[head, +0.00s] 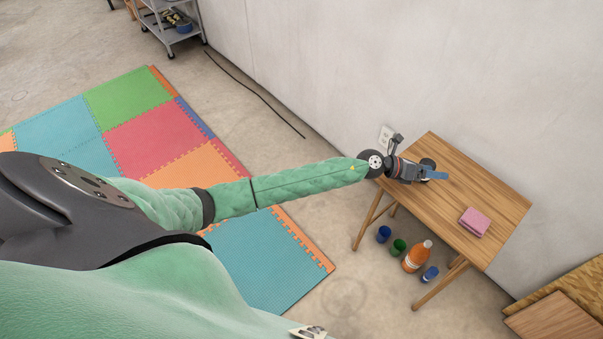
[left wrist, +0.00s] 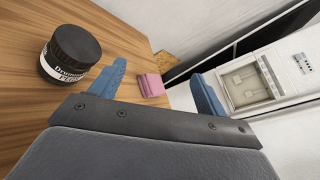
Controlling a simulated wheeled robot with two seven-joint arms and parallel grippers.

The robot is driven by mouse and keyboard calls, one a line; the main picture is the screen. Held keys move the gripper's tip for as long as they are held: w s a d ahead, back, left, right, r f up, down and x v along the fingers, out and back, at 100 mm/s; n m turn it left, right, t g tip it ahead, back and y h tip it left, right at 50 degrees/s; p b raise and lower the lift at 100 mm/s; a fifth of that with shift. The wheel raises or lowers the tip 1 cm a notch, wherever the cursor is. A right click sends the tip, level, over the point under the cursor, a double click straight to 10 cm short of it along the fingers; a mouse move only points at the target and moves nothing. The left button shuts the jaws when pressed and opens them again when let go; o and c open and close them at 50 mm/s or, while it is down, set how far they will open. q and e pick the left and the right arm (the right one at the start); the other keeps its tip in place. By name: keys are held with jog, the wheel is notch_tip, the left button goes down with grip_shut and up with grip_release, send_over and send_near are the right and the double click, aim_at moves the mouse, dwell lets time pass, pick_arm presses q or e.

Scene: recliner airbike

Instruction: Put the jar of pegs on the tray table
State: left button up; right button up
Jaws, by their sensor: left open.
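The jar of pegs (left wrist: 70,56) is dark with a black lid and a white label. It stands on the wooden tray table (left wrist: 30,110) in the left wrist view. In the head view the jar (head: 428,163) is a dark shape partly hidden behind my left gripper (head: 436,175), over the tray table (head: 455,190). My left gripper (left wrist: 157,85) is open, with its blue fingers apart and nothing between them. The jar is outside the fingers, left of the left-hand finger in the wrist view. My right gripper is not in view.
A pink block (head: 474,222) lies on the table. Below on the floor stand an orange bottle (head: 417,256), a blue cup (head: 383,234), a green cup (head: 398,248) and a blue can (head: 430,274). A wall rises behind the table. A foam mat (head: 255,265) lies left.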

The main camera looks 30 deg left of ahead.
pick_arm(q)
jog(key=s+a+f+n+t+y, duration=0.2)
jog(key=s+a+f+n+y, duration=0.7)
jog(key=n, duration=0.6)
jog(key=s+a+f+n+t+y, duration=0.1)
jog(key=s+a+f+n+y, duration=0.45)
jog(key=f+n, duration=0.7)
jog(key=s+a+f+n+g, duration=0.1)
jog(key=s+f+n+g, duration=0.2)
jog(key=s, duration=0.7)
jog(key=s+a+f+n+g+h, duration=0.1)
jog(key=s+f+n+g, duration=0.2)
jog(key=s, duration=0.7)
jog(key=s+a+f+n+g, duration=0.1)
jog(key=s+f+n+g, duration=0.2)
jog(key=s+f, duration=0.3)
jog(key=s+n, duration=0.1)
jog(key=s, duration=0.3)
jog(key=shift+a+f+g, duration=0.15)
jog(key=shift+g, duration=0.25)
